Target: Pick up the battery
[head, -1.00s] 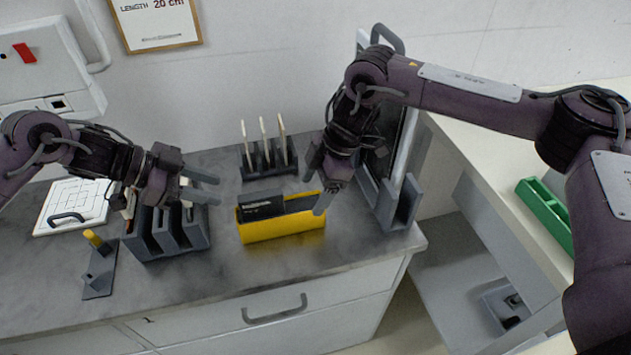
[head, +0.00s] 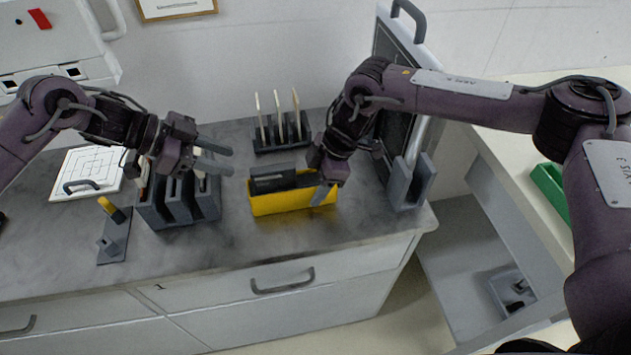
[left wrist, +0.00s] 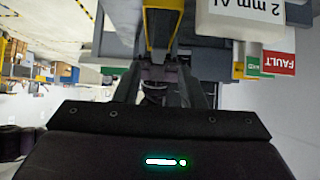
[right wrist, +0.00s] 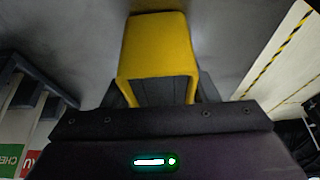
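A dark block with a pale label, which looks like the battery (head: 273,184), sits upright in a yellow holder (head: 283,205) on the grey worktop. My right gripper (head: 328,182) is at the holder's right end, with one finger in front of the yellow wall; the other finger is hidden. In the right wrist view my right gripper's fingers (right wrist: 160,92) stand apart on either side of the yellow end (right wrist: 157,45). Contact cannot be told. My left gripper (head: 215,157) is open and empty, above a grey slotted rack and left of the holder.
The grey slotted rack (head: 178,208) stands left of the holder. A small rack with several white plates (head: 278,118) is behind. A framed dark panel (head: 398,88) stands to the right. Worktop in front of the holder is clear.

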